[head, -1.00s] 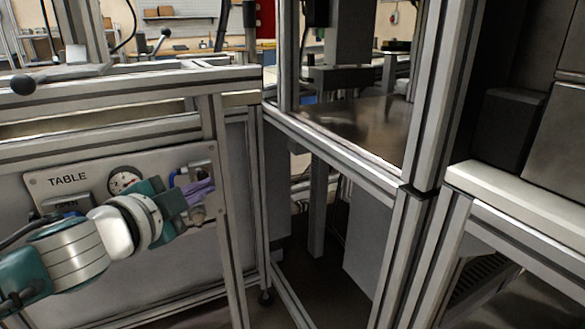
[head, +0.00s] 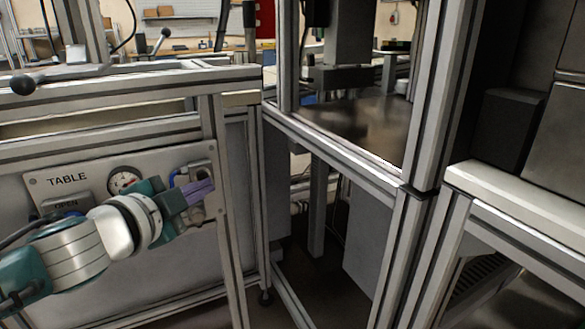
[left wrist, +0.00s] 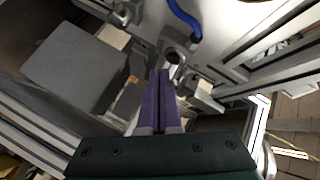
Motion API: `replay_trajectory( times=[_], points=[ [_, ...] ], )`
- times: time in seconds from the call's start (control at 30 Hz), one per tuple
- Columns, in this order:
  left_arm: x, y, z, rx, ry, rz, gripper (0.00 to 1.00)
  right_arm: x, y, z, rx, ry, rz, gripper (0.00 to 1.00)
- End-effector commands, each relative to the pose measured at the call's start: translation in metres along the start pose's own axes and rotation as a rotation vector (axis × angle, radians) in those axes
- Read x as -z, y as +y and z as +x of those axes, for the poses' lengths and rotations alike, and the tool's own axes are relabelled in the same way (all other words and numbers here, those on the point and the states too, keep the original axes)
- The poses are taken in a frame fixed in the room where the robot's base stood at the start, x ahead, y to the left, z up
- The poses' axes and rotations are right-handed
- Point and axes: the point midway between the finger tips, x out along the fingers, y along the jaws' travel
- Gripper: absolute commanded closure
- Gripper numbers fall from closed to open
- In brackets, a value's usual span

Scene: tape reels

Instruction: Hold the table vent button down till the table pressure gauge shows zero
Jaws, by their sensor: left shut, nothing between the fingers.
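The TABLE panel (head: 92,170) is on the frame at the left of the head view. Its pressure gauge (head: 123,180) has a white face and is partly covered by my left gripper; the needle reading is too small to tell. My left gripper (head: 210,186) has purple fingers, shut and empty, in front of the fittings at the panel's right end. In the left wrist view the shut fingers (left wrist: 161,72) point at a round metal fitting (left wrist: 174,56) with a dark centre. I cannot tell whether they touch it, or whether it is the vent button. My right gripper is not in view.
A blue hose (left wrist: 183,18) curves close to the fingertips. An OPEN-labelled part (head: 66,205) sits on the panel beside my left wrist. An aluminium frame post (head: 228,215) stands just right of the panel. A machine frame (head: 335,160) stands further right.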

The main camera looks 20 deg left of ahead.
Motion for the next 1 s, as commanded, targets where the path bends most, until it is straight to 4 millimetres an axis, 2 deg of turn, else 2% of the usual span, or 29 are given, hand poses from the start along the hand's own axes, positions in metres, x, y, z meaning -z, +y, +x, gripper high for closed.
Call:
replay_trajectory(
  times=[1.0],
  points=[
    [-0.0061, -0.0065, 0.0090, 0.001, 0.001, 0.001, 1.00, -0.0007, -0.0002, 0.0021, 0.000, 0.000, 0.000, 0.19]
  ],
)
